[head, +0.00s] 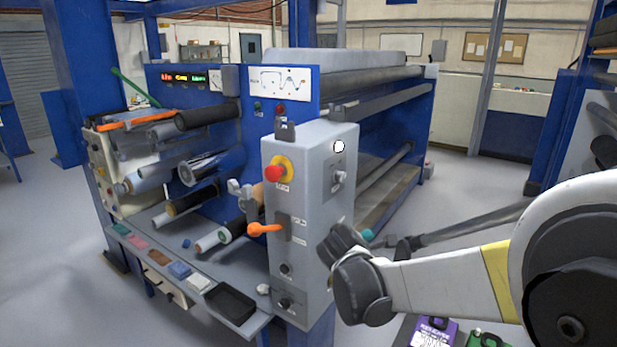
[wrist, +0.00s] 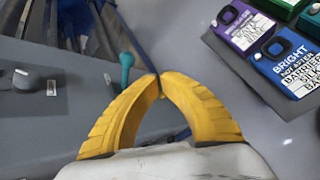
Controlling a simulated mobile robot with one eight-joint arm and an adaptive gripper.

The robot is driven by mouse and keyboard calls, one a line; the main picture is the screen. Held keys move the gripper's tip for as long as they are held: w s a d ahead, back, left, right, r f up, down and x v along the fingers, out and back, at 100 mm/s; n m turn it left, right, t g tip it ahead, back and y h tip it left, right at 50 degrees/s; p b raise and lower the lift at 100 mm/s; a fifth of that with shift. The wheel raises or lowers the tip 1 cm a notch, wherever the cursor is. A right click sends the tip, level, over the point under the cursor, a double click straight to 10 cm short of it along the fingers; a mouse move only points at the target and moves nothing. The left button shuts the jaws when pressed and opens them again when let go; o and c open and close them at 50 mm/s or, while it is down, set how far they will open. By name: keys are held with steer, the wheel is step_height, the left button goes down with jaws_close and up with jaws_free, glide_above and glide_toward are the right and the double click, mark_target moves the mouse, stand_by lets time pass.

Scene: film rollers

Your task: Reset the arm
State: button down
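My gripper (wrist: 158,82) shows in the wrist view as two yellow fingers whose tips meet. It is shut, and nothing shows held between the tips. In the head view my white and grey arm (head: 440,283) reaches in from the right, in front of the machine's grey control box (head: 312,190). The gripper's fingers cannot be made out there. In the wrist view a teal knob (wrist: 126,62) stands just left of the fingertips; whether they touch cannot be told.
The control box carries a red button (head: 275,173) and an orange lever (head: 264,229). A black tray (head: 230,303) sits on the machine's front shelf. Purple (wrist: 243,27) and blue (wrist: 287,60) labelled containers lie right of my gripper. Open floor lies left of the machine.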

steer(key=s+d+r+m+g+y, duration=0.1)
steer(key=s+m+y, duration=0.1)
steer(key=s+m, duration=0.8)
steer(key=s+d+r+m+y, duration=0.1)
steer(key=s+m+y, duration=0.2)
steer(key=s+m, duration=0.8)
steer(key=s, duration=0.8)
steer(key=shift+s+r+g, duration=0.25)
steer(key=shift+g, duration=0.15)
steer(key=shift+a, duration=0.1)
